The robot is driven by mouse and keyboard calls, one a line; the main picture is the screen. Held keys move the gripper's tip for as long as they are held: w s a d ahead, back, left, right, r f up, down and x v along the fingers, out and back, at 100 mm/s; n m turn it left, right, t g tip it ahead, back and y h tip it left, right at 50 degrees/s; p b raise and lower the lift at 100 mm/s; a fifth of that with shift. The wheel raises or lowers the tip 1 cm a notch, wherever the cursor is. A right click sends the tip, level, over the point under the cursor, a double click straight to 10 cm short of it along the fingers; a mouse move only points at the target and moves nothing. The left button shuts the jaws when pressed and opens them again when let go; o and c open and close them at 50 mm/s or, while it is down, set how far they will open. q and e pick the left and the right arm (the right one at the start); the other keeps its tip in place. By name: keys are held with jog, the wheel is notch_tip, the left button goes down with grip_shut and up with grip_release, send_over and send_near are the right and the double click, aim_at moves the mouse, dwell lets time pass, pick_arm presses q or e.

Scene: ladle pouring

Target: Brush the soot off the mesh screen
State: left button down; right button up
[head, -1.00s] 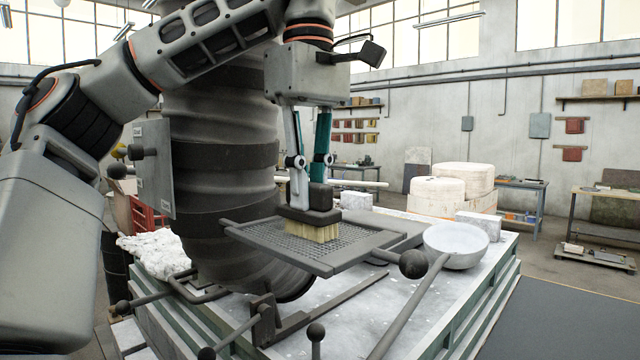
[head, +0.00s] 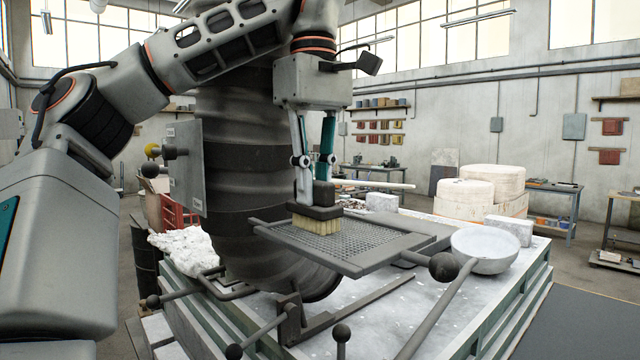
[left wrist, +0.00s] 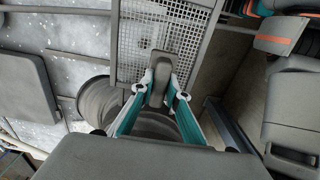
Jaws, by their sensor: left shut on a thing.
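The mesh screen (head: 352,243) is a grey framed grid with a ball-ended handle, held out flat above the table. In the left wrist view the mesh (left wrist: 165,40) looks pale. The brush (head: 318,211) has a dark block and tan bristles. Its bristles rest on the left part of the mesh. My left gripper (head: 315,185) is shut on the brush's upright grip from above; in the left wrist view my left gripper (left wrist: 160,88) clasps the grip. I cannot make out soot on the mesh. My right gripper is not in view.
A large ribbed dark furnace body (head: 235,150) stands directly behind the screen. A long-handled ladle bowl (head: 484,250) lies to the right. White crumpled material (head: 190,246) is at left. Ball-ended levers (head: 234,351) stick up in front. The table (head: 440,330) has some bare room.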

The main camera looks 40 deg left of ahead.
pick_arm(q)
jog(key=shift+w+a, duration=0.1)
jog(key=shift+a, duration=0.55)
jog(key=shift+w+a+r, duration=0.1)
jog(key=shift+a+r, duration=0.2)
jog(key=shift+a, duration=0.05)
jog(key=shift+d, duration=0.15)
